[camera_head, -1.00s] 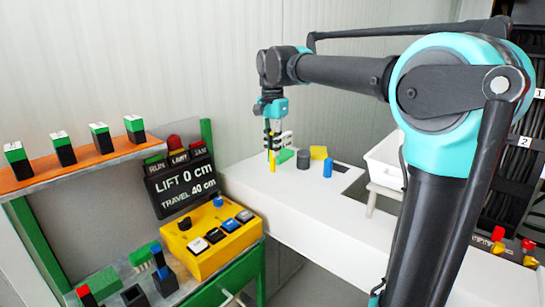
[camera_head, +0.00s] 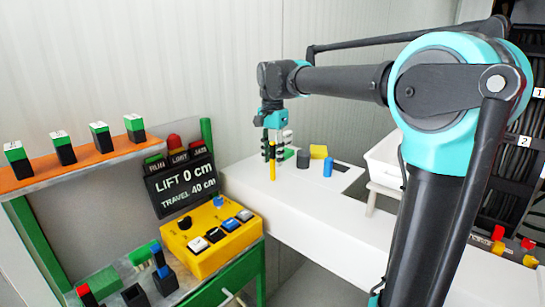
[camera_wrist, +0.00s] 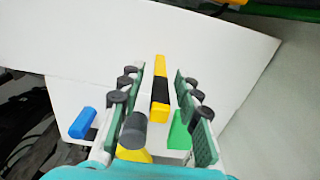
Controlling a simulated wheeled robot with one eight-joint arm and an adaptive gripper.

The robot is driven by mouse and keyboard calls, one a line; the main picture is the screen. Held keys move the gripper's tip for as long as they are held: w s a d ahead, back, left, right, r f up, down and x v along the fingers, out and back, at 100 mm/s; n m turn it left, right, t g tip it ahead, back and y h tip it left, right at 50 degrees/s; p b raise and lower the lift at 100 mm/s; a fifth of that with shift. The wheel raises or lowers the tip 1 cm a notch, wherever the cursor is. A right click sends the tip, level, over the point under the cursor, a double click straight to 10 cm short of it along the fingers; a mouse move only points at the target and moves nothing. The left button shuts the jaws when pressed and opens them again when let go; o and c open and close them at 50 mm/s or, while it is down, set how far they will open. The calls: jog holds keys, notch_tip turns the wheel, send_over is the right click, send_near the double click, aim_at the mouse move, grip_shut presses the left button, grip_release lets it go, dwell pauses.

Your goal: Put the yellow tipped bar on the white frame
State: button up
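The yellow tipped bar (camera_head: 272,172) is upright, with a dark middle and yellow ends, on or just above the white frame (camera_head: 240,183), a broad flat white top; contact cannot be told. My gripper (camera_head: 273,152) is around the bar, pointing down. In the wrist view the bar (camera_wrist: 160,90) lies between my spread fingers (camera_wrist: 160,78), with a visible gap on each side. The white surface (camera_wrist: 90,45) spreads out beyond it.
A grey cylinder (camera_head: 303,158), a yellow block (camera_head: 318,152), a blue cylinder (camera_head: 328,167) and a green block (camera_head: 289,154) stand close by. A white bin (camera_head: 385,158) is at right. A yellow button box (camera_head: 210,238) is at left front.

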jog(key=shift+r, duration=0.1)
notch_tip(320, 180, up, 12)
jog(key=shift+r, duration=0.1)
dwell(0.4)
dwell(2.1)
